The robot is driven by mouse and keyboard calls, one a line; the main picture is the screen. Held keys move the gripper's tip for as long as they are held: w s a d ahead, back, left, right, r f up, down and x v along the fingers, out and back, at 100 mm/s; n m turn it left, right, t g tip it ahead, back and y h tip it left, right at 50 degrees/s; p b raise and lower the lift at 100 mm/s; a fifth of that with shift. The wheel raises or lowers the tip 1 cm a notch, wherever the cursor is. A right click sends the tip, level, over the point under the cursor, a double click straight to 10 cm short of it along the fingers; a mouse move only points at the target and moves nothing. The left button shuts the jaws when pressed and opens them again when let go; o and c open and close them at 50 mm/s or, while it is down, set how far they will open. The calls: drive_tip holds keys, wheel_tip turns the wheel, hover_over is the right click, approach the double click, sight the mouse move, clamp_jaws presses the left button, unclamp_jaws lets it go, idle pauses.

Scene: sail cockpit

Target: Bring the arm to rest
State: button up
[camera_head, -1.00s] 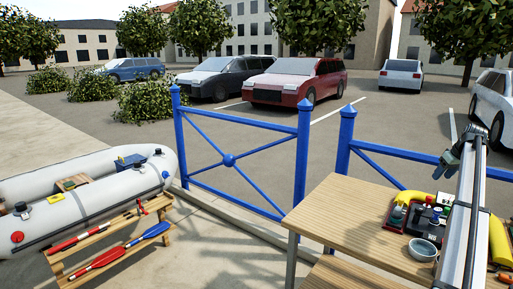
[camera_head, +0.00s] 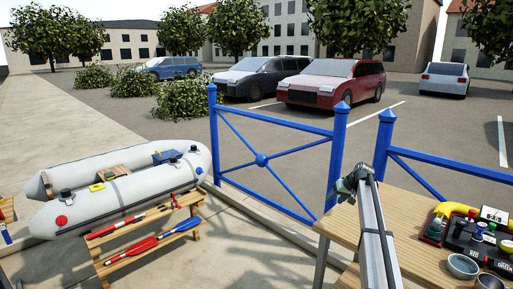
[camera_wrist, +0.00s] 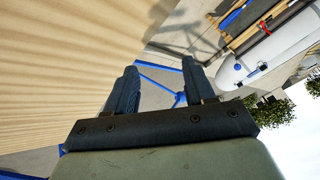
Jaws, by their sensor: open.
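My gripper (camera_head: 349,184) is at the end of my arm, over the left end of the wooden table (camera_head: 404,204) in the head view. In the wrist view my gripper (camera_wrist: 162,85) shows two dark fingers standing apart with nothing between them. The table's pale wood fills the left of the wrist view. My grey arm reaches up from the bottom of the head view and hides part of the table.
On the table's right are a tray (camera_head: 433,232) of small items, a yellow object (camera_head: 455,209) and a metal bowl (camera_head: 462,266). A blue fence (camera_head: 262,160) stands behind. An inflatable boat (camera_head: 130,190) and a bench with paddles (camera_head: 150,240) are at left.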

drive_tip(key=s+a+f+y, duration=0.1)
drive_tip(key=a+f, duration=0.5)
drive_tip(key=a, duration=0.5)
drive_tip(key=s+a+f+y, duration=0.1)
drive_tip(key=s+a+f, duration=0.1)
drive_tip(key=a+f, duration=0.75)
drive_tip(key=s+a+f+m+g, duration=0.2)
drive_tip(key=s+a+f, duration=0.7)
drive_tip(key=a+f, duration=0.15)
drive_tip(key=s+d+f+g+h, duration=0.1)
drive_tip(key=s+d+f+g, duration=0.1)
drive_tip(key=s+f, duration=0.65)
drive_tip(key=s+d+f+g+h, duration=0.15)
drive_tip(key=s+f, duration=0.35)
drive_tip(key=s, duration=0.6)
drive_tip(key=s+d+f+g, duration=0.1)
drive_tip(key=s+d+f, duration=0.2)
drive_tip(key=s+f, duration=0.5)
drive_tip(key=s+d+g+h, duration=0.1)
drive_tip(key=s+d+g, duration=0.1)
drive_tip(key=s, duration=1.6)
drive_tip(key=s+d+f+n+g+h, duration=0.1)
drive_tip(key=s+d+g+h, duration=0.1)
drive_tip(key=s, duration=1.6)
drive_tip(key=shift+d+f+n+g, duration=0.25)
drive_tip(key=shift+d+n+g, duration=0.05)
drive_tip(key=shift+d+g, duration=0.6)
